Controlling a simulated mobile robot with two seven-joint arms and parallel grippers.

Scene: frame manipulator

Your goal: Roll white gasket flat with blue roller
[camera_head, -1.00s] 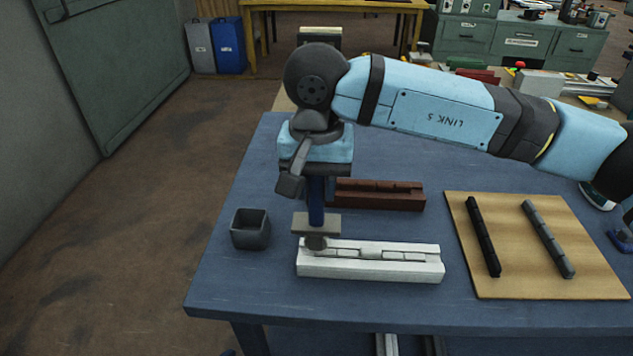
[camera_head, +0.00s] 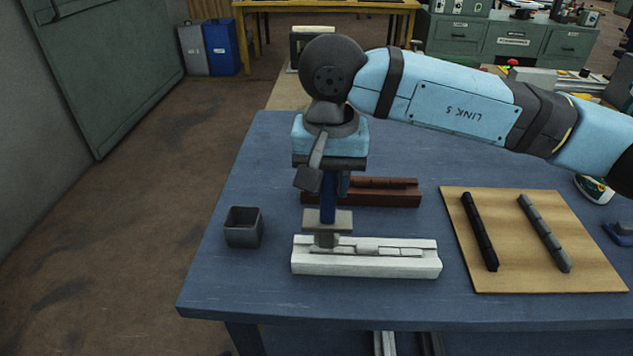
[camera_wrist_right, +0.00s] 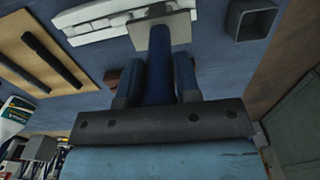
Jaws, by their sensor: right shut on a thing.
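The white frame (camera_head: 365,266) lies on the blue table, long side left to right. The white gasket (camera_head: 378,250) lies along its top channel as a strip with raised, uneven segments. My right gripper (camera_head: 328,190) points down, shut on the handle of the blue roller (camera_head: 327,210). The roller's grey head is over the left part of the frame and appears to touch the gasket; the exact contact is hard to see. In the right wrist view both fingers hug the blue handle (camera_wrist_right: 158,78), and the white frame (camera_wrist_right: 104,22) is beyond the grey plate. My left gripper is out of view.
A brown-red frame (camera_head: 390,192) lies behind the white one. A dark square cup (camera_head: 244,228) stands to the left. A wooden board (camera_head: 510,275) at right bears a black strip (camera_head: 479,232) and a grey strip (camera_head: 544,234). The table front is clear.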

